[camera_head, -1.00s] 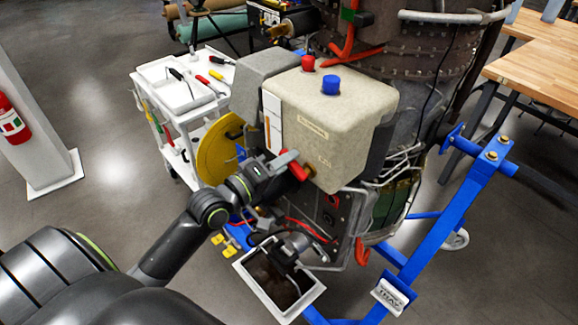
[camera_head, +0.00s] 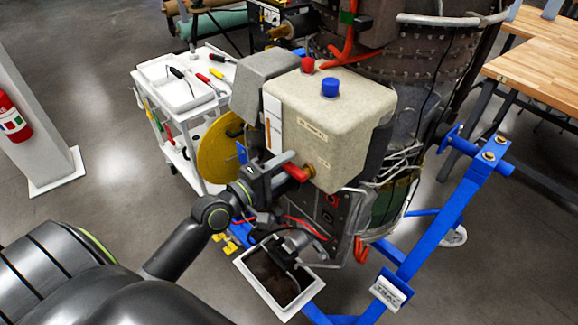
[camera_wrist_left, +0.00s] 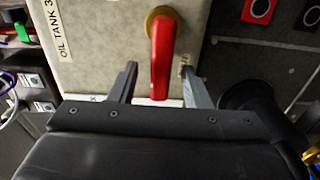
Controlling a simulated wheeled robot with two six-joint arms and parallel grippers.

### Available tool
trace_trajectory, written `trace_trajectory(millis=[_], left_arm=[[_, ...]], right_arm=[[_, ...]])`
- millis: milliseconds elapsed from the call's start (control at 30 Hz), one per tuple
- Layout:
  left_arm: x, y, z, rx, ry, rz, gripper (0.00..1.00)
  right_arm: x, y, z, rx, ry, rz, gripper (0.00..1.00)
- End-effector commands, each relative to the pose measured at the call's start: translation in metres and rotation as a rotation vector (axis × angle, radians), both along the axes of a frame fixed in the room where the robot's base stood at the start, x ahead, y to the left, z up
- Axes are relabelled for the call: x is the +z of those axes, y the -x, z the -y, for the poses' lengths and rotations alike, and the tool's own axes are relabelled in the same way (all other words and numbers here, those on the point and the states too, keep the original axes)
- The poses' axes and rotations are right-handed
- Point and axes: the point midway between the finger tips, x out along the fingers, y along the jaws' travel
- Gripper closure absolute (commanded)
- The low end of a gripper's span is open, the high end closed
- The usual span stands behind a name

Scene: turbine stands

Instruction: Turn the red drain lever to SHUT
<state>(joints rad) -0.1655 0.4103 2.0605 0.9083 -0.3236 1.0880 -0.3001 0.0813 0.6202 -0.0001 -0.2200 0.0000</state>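The red drain lever (camera_wrist_left: 161,60) sits on a brass fitting (camera_wrist_left: 163,18) on the beige oil tank (camera_wrist_left: 90,45). In the wrist view it points down toward my left gripper (camera_wrist_left: 160,72). The gripper is open, with one finger on each side of the lever and a gap visible on both sides. In the head view the lever (camera_head: 295,172) shows beside the fingers of my left gripper (camera_head: 280,163), at the tank's (camera_head: 330,115) lower front. Small labels near the lever are partly hidden and unreadable.
A white-rimmed tray (camera_head: 262,291) with dark contents is below the tank. A yellow disc (camera_head: 215,155) and a white tool cart (camera_head: 190,125) stand left of it. A blue stand (camera_head: 445,225) is at right. A dark panel (camera_wrist_left: 270,60) adjoins the tank.

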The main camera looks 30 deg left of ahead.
Motion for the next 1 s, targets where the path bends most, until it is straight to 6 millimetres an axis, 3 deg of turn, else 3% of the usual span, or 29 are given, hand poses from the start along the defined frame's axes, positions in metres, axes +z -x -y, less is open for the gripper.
trace_trajectory(millis=[100, 200, 467, 1000], left_arm=[[0.000, 0.000, 0.000, 0.000, -0.002, 0.002, 0.56], [0.000, 0.000, 0.000, 0.000, -0.002, 0.002, 0.49], [0.000, 0.001, 0.000, 0.000, -0.003, 0.001, 0.49], [0.000, 0.040, -0.013, -0.001, -0.003, 0.000, 0.49]], right_arm=[[0.000, 0.000, 0.000, 0.000, 0.000, 0.000, 0.64], [0.000, 0.000, 0.000, 0.000, 0.000, 0.000, 0.64], [0.000, 0.000, 0.000, 0.000, 0.000, -0.001, 0.64], [-0.001, 0.000, -0.002, -0.001, -0.002, -0.001, 0.64]])
